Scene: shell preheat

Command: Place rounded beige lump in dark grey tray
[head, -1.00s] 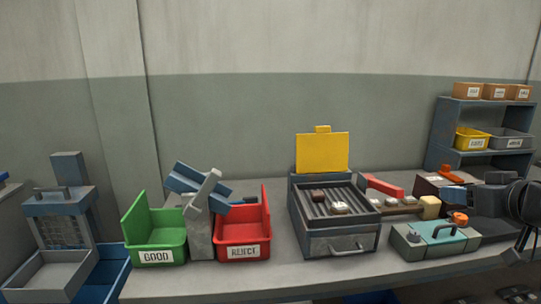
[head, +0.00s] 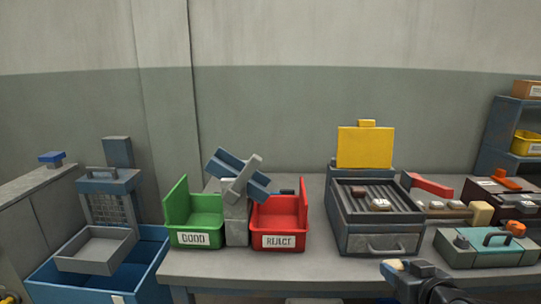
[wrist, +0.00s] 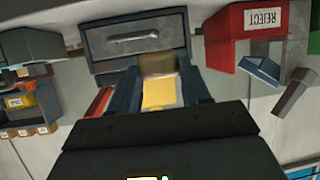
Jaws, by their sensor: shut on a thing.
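My gripper (head: 398,270) is at the lower right of the head view, in front of the bench and the grey heater box. It is shut on a rounded beige lump (head: 393,265). In the wrist view, the lump (wrist: 158,66) shows blurred brownish-beige between the dark fingers, held clear of the surfaces. A grey open tray (head: 97,265) sits at the far left, below a slatted blue-grey stand; it looks empty. I cannot tell surely that it is the dark grey tray.
The heater box (head: 382,240) has a raised yellow lid (head: 365,148) and pieces on its slats. A green GOOD bin (head: 195,225) and red REJECT bin (head: 278,228) stand left of it. A blue bin (head: 150,270) surrounds the tray's lower area. A toolbox (head: 487,250) is at right.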

